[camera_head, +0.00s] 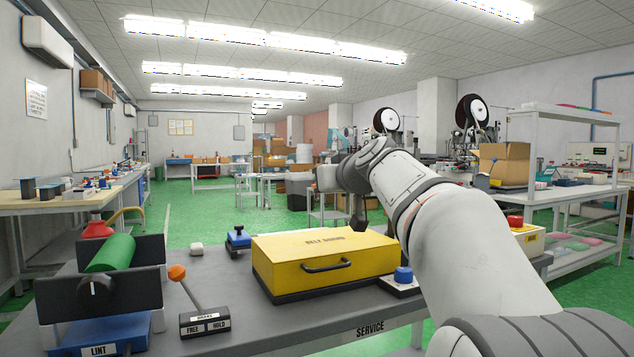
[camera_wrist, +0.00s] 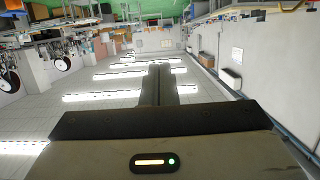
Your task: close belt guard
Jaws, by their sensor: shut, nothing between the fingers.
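The belt guard (camera_head: 322,262) is a yellow box-shaped cover with a dark handle (camera_head: 326,265) on its front and lettering on top. It sits level on a dark base on the grey bench (camera_head: 250,335), and I see no gap along its front lower edge. Its rear edge is hidden. My gripper (camera_head: 358,218) hangs above and behind the guard's right rear part, apart from the handle, with its dark fingers pointing down. In the wrist view my gripper (camera_wrist: 160,78) has its fingers together with nothing between them. The guard does not show there.
A lever with an orange knob (camera_head: 177,272) and a green roller (camera_head: 112,252) stand left of the guard. A blue button (camera_head: 403,274) is at its right front corner. A small blue clamp (camera_head: 238,238) and a red button (camera_head: 515,221) are also near.

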